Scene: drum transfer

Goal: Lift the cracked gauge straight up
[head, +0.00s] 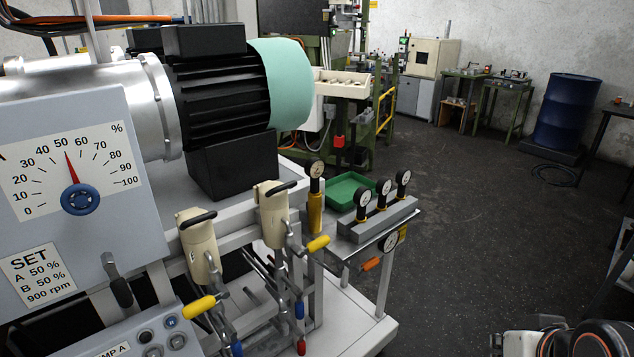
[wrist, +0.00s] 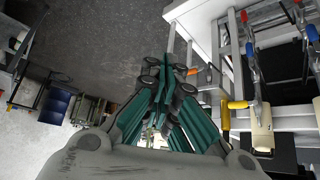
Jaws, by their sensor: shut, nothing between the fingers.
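Several small round dial gauges show in the head view; I cannot tell from their faces which one is cracked. A left gauge (head: 362,198), a middle gauge (head: 383,188) and a right gauge (head: 403,177) stand upright in a grey block (head: 375,220). Another gauge (head: 315,169) sits on top of a yellow holder (head: 315,210). No gauge is clear in that view.
A green tray (head: 350,188) lies behind the block. Two cream clamp bodies (head: 271,215) (head: 199,248) with yellow-tipped levers stick out left of the shelf. A motor (head: 225,95) stands behind them. The floor (head: 480,230) right of the shelf is clear.

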